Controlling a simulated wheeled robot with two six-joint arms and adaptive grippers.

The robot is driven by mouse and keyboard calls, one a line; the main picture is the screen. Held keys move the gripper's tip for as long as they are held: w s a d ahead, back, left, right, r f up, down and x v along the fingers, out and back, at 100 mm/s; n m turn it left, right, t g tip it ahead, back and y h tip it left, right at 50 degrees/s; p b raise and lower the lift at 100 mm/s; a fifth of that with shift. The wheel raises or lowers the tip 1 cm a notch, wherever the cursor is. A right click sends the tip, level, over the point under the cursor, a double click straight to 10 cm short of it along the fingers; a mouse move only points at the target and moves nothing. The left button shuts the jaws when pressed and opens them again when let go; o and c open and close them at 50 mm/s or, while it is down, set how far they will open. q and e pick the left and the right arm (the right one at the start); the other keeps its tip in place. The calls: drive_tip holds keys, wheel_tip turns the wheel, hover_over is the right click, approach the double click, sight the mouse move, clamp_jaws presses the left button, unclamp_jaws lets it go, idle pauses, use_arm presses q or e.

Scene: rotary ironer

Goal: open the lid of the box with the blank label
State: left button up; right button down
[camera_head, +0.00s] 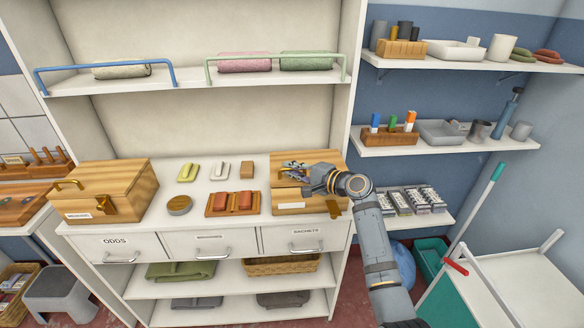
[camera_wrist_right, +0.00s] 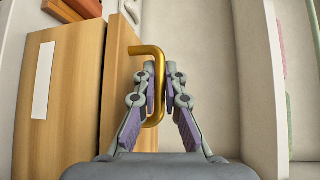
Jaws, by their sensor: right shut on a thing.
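The wooden box with the blank white label (camera_head: 291,206) stands at the right of the white counter; its lid looks down. In the right wrist view the blank label (camera_wrist_right: 43,80) is on the box front at left, and a bent brass handle (camera_wrist_right: 145,49) stands up from the lid (camera_wrist_right: 118,75). My right gripper (camera_head: 308,180) is over the box top. In the wrist view its fingers (camera_wrist_right: 163,80) are closed around the brass handle. The gripper and wrist hide part of the lid in the head view. My left gripper is not in view.
A similar wooden box (camera_head: 112,185) with a printed label stands at the counter's left. Between them lie a round tin (camera_head: 179,206), a brown tray (camera_head: 215,212) with red items, and several small things. Labelled drawers are below; a shelf (camera_head: 180,82) with rails is above.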

drive_tip(key=r+p, duration=0.2)
drive_tip(key=p, duration=0.1)
drive_tip(key=w+r+m+g+p, duration=0.1)
drive_tip(key=r+p, duration=0.1)
drive_tip(key=p, duration=0.1)
drive_tip(key=w+r+g+h+p, duration=0.1)
drive_tip(key=p, duration=0.2)
drive_tip(key=shift+w+r+m, duration=0.25)
drive_tip(key=shift+r+m, duration=0.15)
drive_tip(key=shift+w+r+g+p, duration=0.2)
drive_tip(key=shift+w+g+p, duration=0.1)
drive_tip(key=shift+p, duration=0.05)
drive_tip(key=shift+w+r, duration=1.1)
drive_tip(key=shift+w, duration=0.3)
drive_tip(key=c, duration=1.7)
unclamp_jaws()
drive_tip(key=shift+s+d, duration=0.1)
